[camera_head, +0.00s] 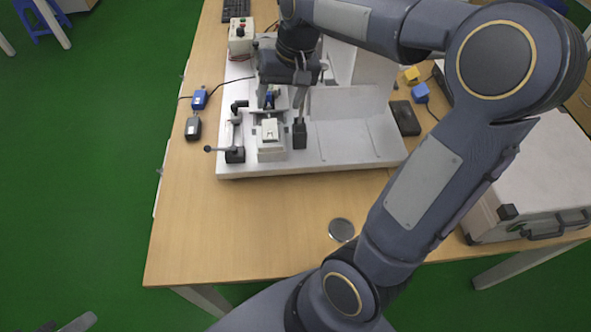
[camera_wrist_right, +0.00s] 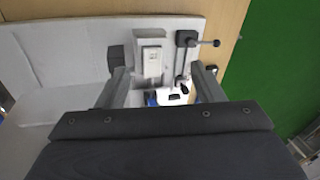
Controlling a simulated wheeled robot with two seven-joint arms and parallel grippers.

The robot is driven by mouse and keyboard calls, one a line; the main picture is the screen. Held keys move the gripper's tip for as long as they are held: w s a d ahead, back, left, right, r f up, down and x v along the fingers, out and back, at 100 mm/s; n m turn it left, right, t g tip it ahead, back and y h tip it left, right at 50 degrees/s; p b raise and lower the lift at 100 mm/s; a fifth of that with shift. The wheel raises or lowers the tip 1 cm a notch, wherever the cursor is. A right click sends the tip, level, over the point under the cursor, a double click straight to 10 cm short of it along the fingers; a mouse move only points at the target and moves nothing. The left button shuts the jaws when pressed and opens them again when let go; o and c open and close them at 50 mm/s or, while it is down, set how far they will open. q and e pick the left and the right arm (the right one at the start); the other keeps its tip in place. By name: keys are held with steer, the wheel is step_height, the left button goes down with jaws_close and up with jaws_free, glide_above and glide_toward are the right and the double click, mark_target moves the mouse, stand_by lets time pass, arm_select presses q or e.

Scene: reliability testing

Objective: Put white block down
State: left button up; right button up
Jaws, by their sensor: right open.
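The white block (camera_head: 270,130) sits upright on the fixture of the white test platform (camera_head: 340,150) in the head view. It also shows in the wrist view (camera_wrist_right: 152,62), beyond and between the fingertips. My right gripper (camera_head: 282,92) points down over the fixture, just behind the block. In the wrist view its two fingers (camera_wrist_right: 163,88) are spread wide, with nothing gripped between them. The block appears apart from both fingers. Grey tips at the bottom left edge of the head view may be my left gripper (camera_head: 62,325); its jaws cannot be made out.
A lever with a black knob (camera_head: 208,149) stands left of the block, and a black post (camera_head: 300,134) right of it. A control box (camera_head: 240,38) is behind. A round metal disc (camera_head: 341,230) lies on the front table. A silver case (camera_head: 530,190) is at right. The front-left table is clear.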

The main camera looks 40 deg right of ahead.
steer(key=s+a+f+n+t+y, duration=0.1)
steer(key=s+a, duration=0.3)
steer(key=s, duration=0.5)
steer(key=s+a+f+n+t, duration=0.2)
steer(key=s+a, duration=0.3)
steer(key=s, duration=0.4)
steer(key=shift+s+f+t+y, duration=0.3)
steer(key=shift+s+f+y, duration=0.05)
steer(key=shift+y, duration=0.05)
steer(key=shift+d, duration=0.1)
